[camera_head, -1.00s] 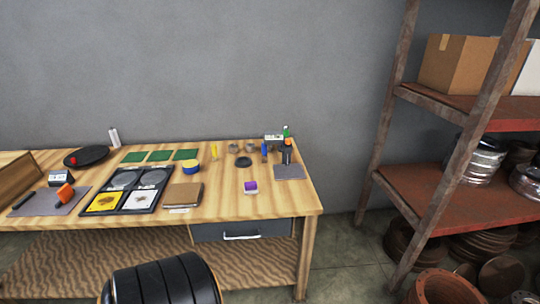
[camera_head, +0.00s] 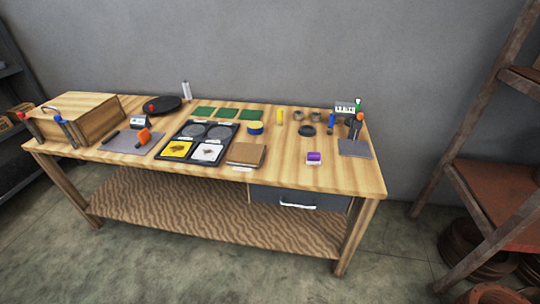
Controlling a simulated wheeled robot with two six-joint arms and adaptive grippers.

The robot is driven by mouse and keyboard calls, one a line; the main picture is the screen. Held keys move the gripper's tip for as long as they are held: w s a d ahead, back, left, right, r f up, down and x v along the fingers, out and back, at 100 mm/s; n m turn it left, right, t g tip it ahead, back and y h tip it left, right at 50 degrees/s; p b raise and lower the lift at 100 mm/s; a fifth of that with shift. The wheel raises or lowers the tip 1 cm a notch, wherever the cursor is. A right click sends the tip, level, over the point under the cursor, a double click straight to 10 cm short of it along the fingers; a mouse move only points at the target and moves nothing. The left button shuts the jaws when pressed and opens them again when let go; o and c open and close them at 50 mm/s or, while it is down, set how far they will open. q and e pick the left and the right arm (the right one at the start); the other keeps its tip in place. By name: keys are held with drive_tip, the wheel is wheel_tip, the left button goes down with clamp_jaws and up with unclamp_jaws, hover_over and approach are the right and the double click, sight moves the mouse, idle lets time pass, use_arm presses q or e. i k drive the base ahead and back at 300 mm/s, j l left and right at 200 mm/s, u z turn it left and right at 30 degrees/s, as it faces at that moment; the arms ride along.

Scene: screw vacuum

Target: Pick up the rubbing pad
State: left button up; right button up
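No label tells me which item is the rubbing pad. Candidates on the wooden table (camera_head: 330,180) are the flat green pads (camera_head: 225,115) at the back, the brown block (camera_head: 246,154) right of the black tray, and the small purple-and-white block (camera_head: 314,158) near the front right. All lie on the tabletop with nothing touching them from above. Neither of my grippers is in view.
A black tray (camera_head: 196,143) holds yellow and white cards. A grey mat (camera_head: 133,142) with an orange-handled tool lies left. A yellow-and-blue tin (camera_head: 255,128) stands centrally. A wooden box (camera_head: 82,115) sits at the left end. A shelf rack (camera_head: 500,204) stands right.

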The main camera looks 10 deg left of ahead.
sight(312, 158)
drive_tip(key=i+l+u, duration=0.6)
drive_tip(key=i, duration=0.2)
